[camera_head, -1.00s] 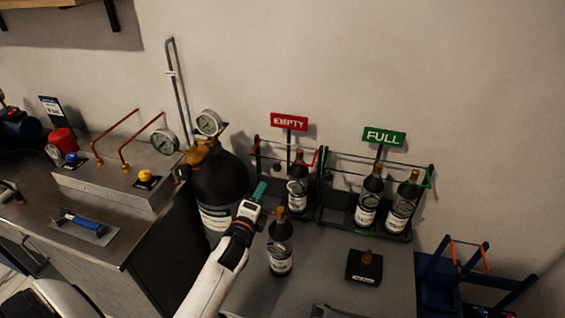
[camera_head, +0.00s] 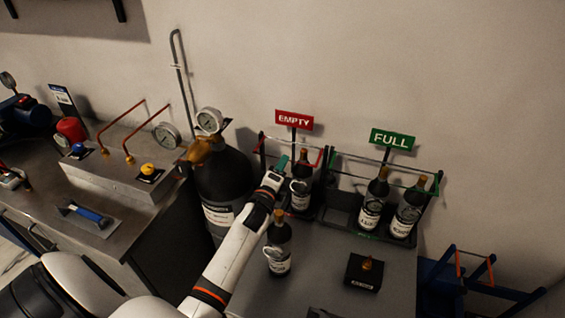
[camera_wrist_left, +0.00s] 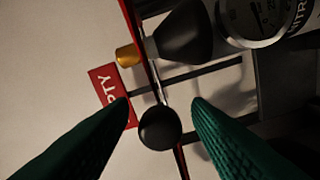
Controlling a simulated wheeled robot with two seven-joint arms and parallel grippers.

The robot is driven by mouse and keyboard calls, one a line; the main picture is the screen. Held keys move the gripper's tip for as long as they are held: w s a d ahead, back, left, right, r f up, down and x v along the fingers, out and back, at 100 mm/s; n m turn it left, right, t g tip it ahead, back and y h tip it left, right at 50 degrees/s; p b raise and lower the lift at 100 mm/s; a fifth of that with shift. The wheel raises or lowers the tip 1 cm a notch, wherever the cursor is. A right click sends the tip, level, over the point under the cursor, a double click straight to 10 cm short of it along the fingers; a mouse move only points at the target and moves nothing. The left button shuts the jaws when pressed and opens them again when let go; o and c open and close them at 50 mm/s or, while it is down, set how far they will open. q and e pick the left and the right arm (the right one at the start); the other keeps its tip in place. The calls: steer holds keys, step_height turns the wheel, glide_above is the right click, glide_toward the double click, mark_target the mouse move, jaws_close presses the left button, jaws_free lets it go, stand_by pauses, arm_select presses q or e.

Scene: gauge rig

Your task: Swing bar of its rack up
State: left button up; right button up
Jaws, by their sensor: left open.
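The rack under the red EMPTY sign (camera_head: 294,120) has a red-ended bar (camera_head: 319,158) across its front and holds a dark bottle (camera_head: 301,184). In the left wrist view the bar (camera_wrist_left: 151,72) runs down the picture, with a round black knob (camera_wrist_left: 160,128) in front of it. My left gripper (camera_head: 285,162) is at this rack, its green fingers open. In the left wrist view the fingers (camera_wrist_left: 157,104) lie on both sides of the knob, apart from it. The bar's left part is partly hidden by the gripper in the head view. My right gripper is out of view.
The FULL rack (camera_head: 344,204) with two bottles stands close on the right. A loose bottle (camera_head: 278,248) stands upright near my left forearm. A black block (camera_head: 363,272) sits at the table's right. A large black cylinder (camera_head: 224,180) stands left of the gripper.

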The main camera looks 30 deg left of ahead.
arm_select(q)
steer(key=shift+x, duration=0.9)
steer(key=shift+c, duration=0.5)
jaws_close()
steer(key=shift+w+r, duration=0.1)
